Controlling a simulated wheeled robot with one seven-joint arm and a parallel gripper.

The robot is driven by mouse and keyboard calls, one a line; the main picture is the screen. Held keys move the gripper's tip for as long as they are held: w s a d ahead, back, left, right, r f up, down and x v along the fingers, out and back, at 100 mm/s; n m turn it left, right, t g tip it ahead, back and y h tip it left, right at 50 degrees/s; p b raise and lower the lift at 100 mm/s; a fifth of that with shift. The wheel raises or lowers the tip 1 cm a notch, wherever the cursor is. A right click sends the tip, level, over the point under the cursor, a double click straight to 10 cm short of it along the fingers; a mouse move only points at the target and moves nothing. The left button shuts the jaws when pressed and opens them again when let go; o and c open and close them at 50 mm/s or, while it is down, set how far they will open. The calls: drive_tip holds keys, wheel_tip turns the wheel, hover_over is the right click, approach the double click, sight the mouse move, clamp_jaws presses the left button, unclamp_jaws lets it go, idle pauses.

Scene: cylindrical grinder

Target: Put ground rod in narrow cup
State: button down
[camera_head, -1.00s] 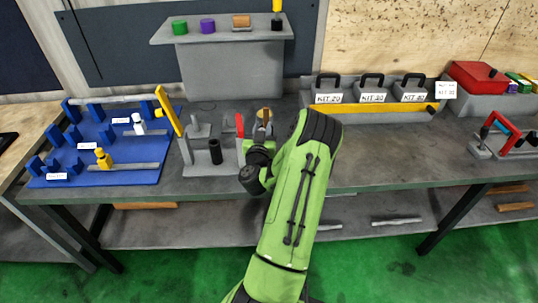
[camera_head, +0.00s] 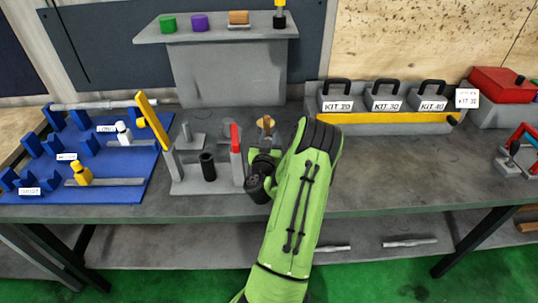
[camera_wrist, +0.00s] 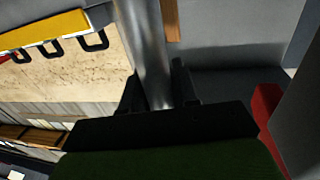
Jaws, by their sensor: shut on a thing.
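In the wrist view, a shiny metal rod (camera_wrist: 146,45) stands between the two dark fingers of my gripper (camera_wrist: 156,92), which is shut on it. In the head view, my gripper is mostly hidden behind my own green arm, and I cannot make out the rod there. A narrow black upright cylinder (camera_head: 208,167), which looks like the narrow cup, stands on the grey fixture on the bench. It is to the left of my wrist and apart from it. I cannot see into it clearly.
A red upright part (camera_head: 235,139) and a yellow bar (camera_head: 153,122) flank the black cylinder. A blue rack (camera_head: 120,187) with long parts is at left. Labelled kit boxes (camera_head: 383,97) stand behind a yellow bar at right.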

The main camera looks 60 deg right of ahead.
wheel_tip(320, 180, down, 3)
drive_tip(key=b, duration=0.2)
drive_tip(key=shift+a+f+b, duration=0.1)
drive_tip(key=shift+b, duration=0.2)
drive_tip(key=c, duration=1.3)
unclamp_jaws()
drive_tip(key=o, duration=0.5)
drive_tip(key=shift+c, duration=0.2)
